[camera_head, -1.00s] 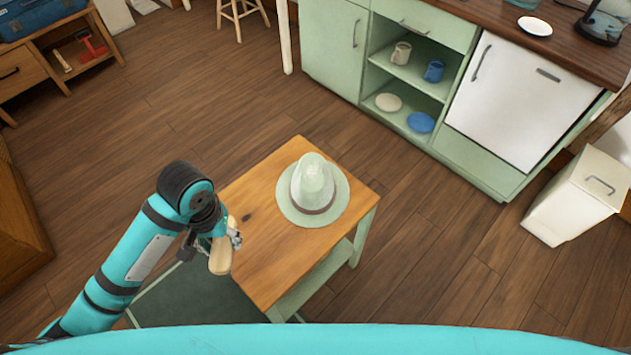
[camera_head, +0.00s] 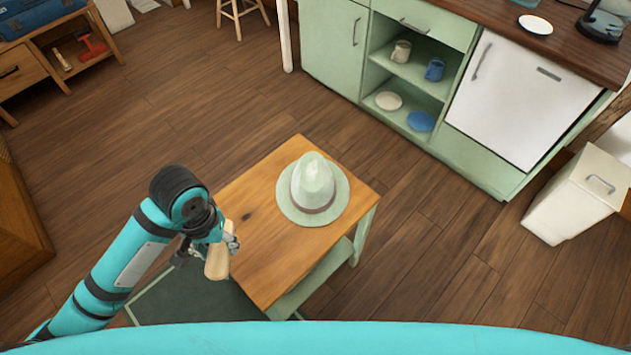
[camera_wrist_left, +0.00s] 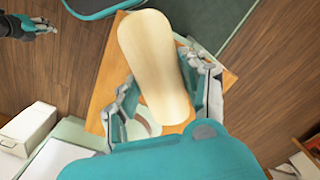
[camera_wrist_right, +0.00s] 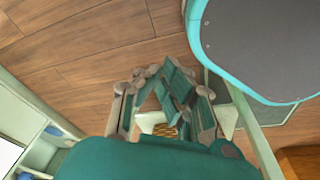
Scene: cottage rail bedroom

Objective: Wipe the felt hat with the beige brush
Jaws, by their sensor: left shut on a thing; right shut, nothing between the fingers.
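The pale green felt hat (camera_head: 313,190) with a brownish band sits upright on the wooden top of a small table (camera_head: 265,250). My left gripper (camera_head: 228,240) is shut on the beige brush (camera_head: 217,263), at the table's left edge and apart from the hat. In the left wrist view the brush (camera_wrist_left: 155,65) fills the space between the fingers and covers most of the hat; only part of its rim (camera_wrist_left: 140,128) shows. My right gripper (camera_wrist_right: 170,105) is shut and empty in the right wrist view; it is out of the head view.
Green cabinets (camera_head: 333,40) with open shelves holding mugs and plates stand at the back. A cream bin (camera_head: 575,200) is at the right. A wooden shelf unit (camera_head: 30,80) is at the far left. The table top around the hat is clear.

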